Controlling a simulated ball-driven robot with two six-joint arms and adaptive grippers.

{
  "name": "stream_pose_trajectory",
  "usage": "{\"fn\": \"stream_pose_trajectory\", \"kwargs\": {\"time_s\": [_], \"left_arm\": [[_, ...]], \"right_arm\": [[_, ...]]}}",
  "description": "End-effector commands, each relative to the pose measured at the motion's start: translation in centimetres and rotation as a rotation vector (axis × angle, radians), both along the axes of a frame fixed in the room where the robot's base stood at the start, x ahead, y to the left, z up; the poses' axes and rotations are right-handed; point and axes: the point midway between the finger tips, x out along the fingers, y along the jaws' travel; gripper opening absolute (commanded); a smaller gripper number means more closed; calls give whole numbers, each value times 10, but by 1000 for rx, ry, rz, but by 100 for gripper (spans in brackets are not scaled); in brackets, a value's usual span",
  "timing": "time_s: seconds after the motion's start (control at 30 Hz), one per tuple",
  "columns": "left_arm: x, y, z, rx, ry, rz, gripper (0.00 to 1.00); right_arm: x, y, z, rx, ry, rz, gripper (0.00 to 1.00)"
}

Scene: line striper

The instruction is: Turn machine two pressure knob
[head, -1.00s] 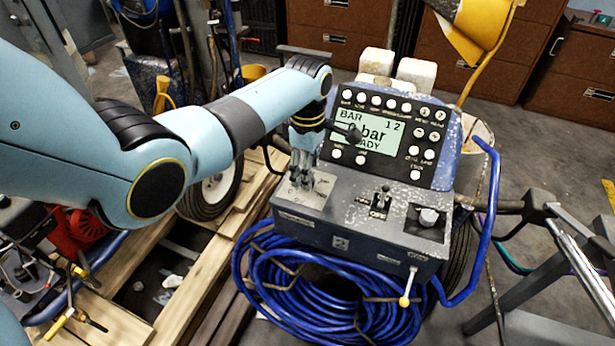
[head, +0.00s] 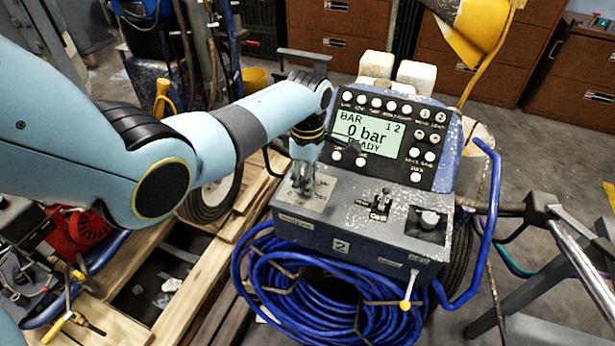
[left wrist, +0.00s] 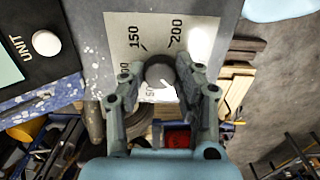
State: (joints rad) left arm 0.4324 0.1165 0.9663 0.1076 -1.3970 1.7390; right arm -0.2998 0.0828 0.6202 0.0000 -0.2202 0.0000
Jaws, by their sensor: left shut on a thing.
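The machine marked 2 (head: 340,244) has a grey control box with a display (head: 367,135) reading "0 bar" and "READY". My left gripper (head: 303,186) comes down onto the pale scale plate (head: 318,200) at the box's left end. In the left wrist view my left gripper (left wrist: 165,82) is shut on the dark round pressure knob (left wrist: 160,72), one finger on each side. The scale plate (left wrist: 125,22) shows the numbers 150 and 200 beside the knob. In the head view the gripper hides the knob. My right gripper is not in view.
A lever switch (head: 381,201) and another knob (head: 429,219) sit on the box to the right. A coiled blue hose (head: 290,285) hangs below. A blue tube handle (head: 490,220) rises at right. Wooden pallet boards (head: 185,315) lie at left.

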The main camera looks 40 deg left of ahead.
Motion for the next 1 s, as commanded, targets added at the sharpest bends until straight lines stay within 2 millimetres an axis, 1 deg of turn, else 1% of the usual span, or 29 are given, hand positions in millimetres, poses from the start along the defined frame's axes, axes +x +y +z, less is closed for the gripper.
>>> {"fn": "stream_pose_trajectory", "kwargs": {"time_s": [0.17, 0.37, 0.57, 1.0], "left_arm": [[-1, 0, 0, 0, 2, -19, 0], [0, 0, 1, -1, 3, -99, 0], [0, 0, 2, -1, 3, -251, 0], [-1, 0, 1, 0, 3, -667, 0]], "right_arm": [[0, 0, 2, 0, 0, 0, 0], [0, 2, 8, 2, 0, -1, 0], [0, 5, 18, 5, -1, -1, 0], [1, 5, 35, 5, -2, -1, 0]]}}
